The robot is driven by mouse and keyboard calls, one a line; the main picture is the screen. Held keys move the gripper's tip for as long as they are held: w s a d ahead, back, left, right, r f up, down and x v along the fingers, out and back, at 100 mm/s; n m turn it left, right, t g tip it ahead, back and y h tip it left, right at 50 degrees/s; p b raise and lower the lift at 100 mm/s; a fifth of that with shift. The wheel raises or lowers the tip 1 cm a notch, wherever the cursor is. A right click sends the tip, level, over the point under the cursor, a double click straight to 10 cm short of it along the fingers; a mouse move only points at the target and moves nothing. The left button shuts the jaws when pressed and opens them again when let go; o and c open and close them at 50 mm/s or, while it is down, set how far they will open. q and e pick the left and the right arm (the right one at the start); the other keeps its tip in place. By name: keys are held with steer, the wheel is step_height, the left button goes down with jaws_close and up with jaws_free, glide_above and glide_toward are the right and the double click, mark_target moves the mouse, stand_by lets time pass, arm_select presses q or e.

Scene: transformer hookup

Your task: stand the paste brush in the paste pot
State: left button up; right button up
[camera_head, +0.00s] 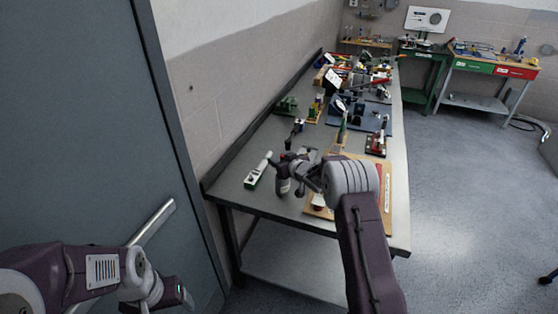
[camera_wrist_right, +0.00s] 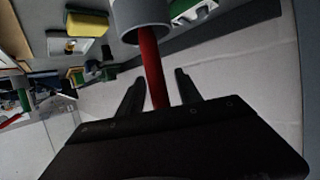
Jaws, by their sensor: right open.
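The paste brush shows as a red handle (camera_wrist_right: 152,68) in the right wrist view. Its upper end reaches the mouth of a grey cylinder, which looks like the paste pot (camera_wrist_right: 140,14). My right gripper (camera_wrist_right: 158,80) is open, with one black finger on each side of the handle and gaps between. The lower end of the handle is hidden behind the gripper body. In the head view my right arm reaches over the near end of the bench and its wrist hides much there; I cannot make out the brush.
The long bench (camera_head: 232,180) carries many tools and fixtures towards its far end. A white and green item (camera_head: 258,170) lies at its near left. A wooden board (camera_head: 385,205) lies under my right arm. A yellow sponge-like block (camera_wrist_right: 87,23) shows in the wrist view.

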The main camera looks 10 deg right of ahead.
step_height(320, 180, up, 9)
steer(key=p, duration=0.8)
stand_by(0.4)
